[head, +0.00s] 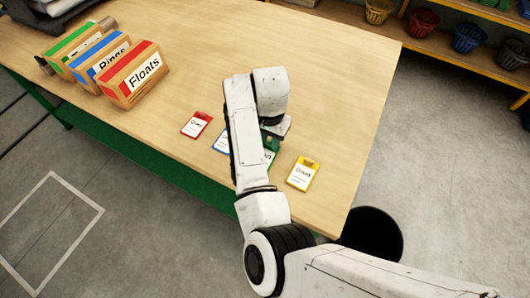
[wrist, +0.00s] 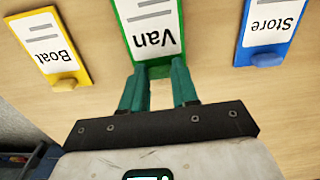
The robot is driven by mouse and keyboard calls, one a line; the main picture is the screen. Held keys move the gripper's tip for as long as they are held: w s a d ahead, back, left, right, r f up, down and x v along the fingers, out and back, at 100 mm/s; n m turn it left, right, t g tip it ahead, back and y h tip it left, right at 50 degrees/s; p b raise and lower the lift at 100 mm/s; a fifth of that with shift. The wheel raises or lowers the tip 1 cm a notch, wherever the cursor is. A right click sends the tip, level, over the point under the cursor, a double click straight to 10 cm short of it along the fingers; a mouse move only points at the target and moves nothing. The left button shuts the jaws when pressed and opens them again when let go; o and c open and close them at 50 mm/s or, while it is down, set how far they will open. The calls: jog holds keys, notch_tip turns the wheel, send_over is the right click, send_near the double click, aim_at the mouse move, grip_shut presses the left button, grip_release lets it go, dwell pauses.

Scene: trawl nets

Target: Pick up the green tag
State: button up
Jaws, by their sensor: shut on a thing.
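The green tag (wrist: 152,30) has a white label reading "Van" and fills the top middle of the wrist view. In the head view a part of the green tag (head: 271,156) shows beside my arm, which hides the rest. My gripper (wrist: 155,75) has its teal fingers shut on the near end of the green tag. In the head view my gripper (head: 272,137) is low over the table, mostly behind my wrist. The green tag looks larger than its neighbours in the wrist view, but I cannot tell whether it is clear of the table.
A yellow "Boat" tag (head: 303,174) lies to the right, a blue "Store" tag (head: 221,142) and a red tag (head: 196,125) to the left. Boxes, including a red-banded "Floats" box (head: 138,75), stand at the table's left. The wooden table (head: 300,45) is clear behind my arm.

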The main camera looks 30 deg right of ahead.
grip_shut()
